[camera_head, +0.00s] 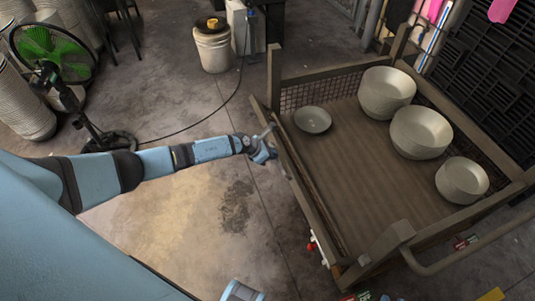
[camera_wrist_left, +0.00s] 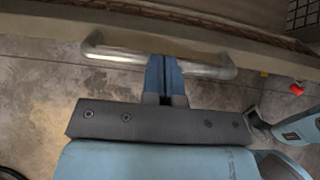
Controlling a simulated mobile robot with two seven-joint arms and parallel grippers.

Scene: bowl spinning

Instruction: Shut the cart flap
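The cart (camera_head: 415,240) stands at the right in the head view, with a brown bed. The cart flap (camera_head: 312,200) runs along its left side, its long edge beside the bed; its exact angle is hard to tell. In the left wrist view a metal bar handle (camera_wrist_left: 208,66) crosses in front of the flap's face (camera_wrist_left: 130,20). My left gripper (camera_head: 265,152) is at the flap's outer side, by the handle. In the wrist view its fingers (camera_wrist_left: 164,72) are together and overlap the middle of the handle, with no bar visible between them.
A green fan (camera_head: 52,52) stands at the left. A white bucket (camera_head: 213,50) stands at the back.

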